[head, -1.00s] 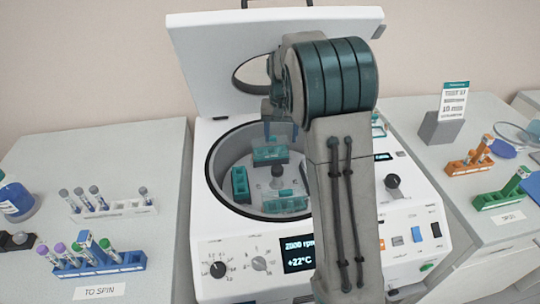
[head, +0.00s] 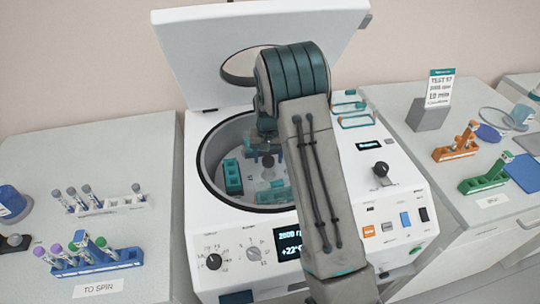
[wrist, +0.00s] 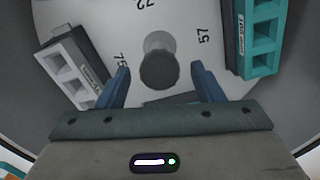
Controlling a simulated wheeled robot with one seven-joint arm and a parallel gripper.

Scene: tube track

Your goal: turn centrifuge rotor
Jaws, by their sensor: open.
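The centrifuge (head: 222,252) stands with its lid (head: 190,50) up. Its rotor (wrist: 122,30) lies inside the round bowl and carries numbers. A dark hub knob (wrist: 158,68) rises at the rotor's middle. Teal buckets sit around it, one at the left in the head view (head: 233,177) and one at the upper right in the wrist view (wrist: 262,40). A grey-white bucket (wrist: 72,72) is at the left in the wrist view. My gripper (wrist: 162,75) is open over the rotor, its blue fingers on either side below the hub. In the head view my arm hides part of the bowl.
A blue rack (head: 110,261) and a white rack (head: 115,203) with tubes stand on the left bench. Orange (head: 457,151) and green (head: 487,184) racks stand on the right bench. The bowl rim (head: 207,184) surrounds my gripper closely.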

